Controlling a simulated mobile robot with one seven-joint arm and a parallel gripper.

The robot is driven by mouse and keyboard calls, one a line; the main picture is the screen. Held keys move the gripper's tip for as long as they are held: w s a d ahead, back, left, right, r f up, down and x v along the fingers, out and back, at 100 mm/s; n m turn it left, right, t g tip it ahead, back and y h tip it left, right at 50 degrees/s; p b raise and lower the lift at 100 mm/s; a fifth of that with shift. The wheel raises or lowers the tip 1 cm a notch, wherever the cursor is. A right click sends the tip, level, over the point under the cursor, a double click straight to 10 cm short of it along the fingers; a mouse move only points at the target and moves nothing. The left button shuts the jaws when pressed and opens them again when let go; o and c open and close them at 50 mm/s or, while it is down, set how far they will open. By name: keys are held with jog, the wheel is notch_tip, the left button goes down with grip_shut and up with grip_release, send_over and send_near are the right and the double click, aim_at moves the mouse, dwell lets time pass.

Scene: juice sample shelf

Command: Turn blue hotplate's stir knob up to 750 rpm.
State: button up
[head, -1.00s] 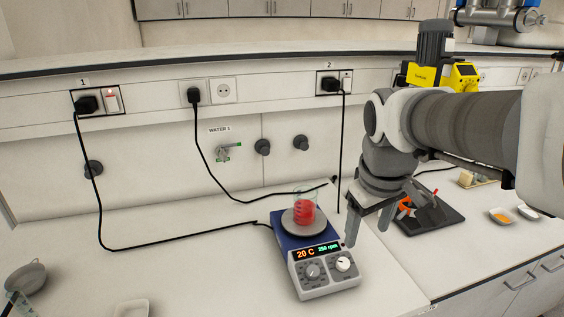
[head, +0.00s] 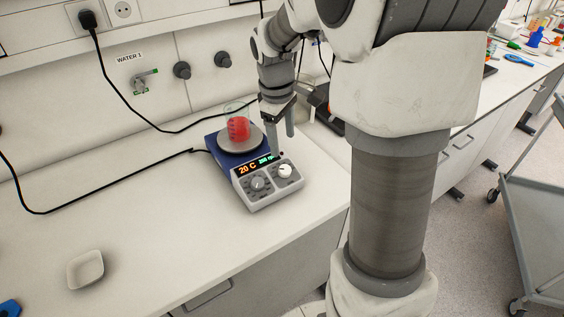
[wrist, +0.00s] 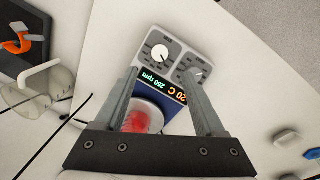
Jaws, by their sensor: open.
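The blue hotplate (head: 220,154) stands on the bench with a grey front panel. Its display (head: 257,165) reads 20 C in orange and 250 rpm in green. The stir knob (head: 285,171), the white one below the rpm reading, also shows in the wrist view (wrist: 162,52). The darker knob (head: 258,184) is beside it. A beaker of red liquid (head: 238,128) sits on the plate. My gripper (head: 281,142) is open and empty, above and behind the panel's right side. In the wrist view its fingers (wrist: 160,72) point towards the panel, apart from the stir knob.
A black cable (head: 110,198) runs along the bench to the hotplate, and another (head: 130,105) hangs from a wall socket. A white dish (head: 86,269) lies at the front left. A grey cart (head: 535,220) stands at right.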

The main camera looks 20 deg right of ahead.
aim_at(286, 169)
jog(key=f, duration=0.7)
jog(key=w+d+f, duration=0.1)
jog(key=f, duration=0.2)
jog(key=shift+d+f, duration=0.1)
jog(key=shift+f, duration=0.1)
grip_shut()
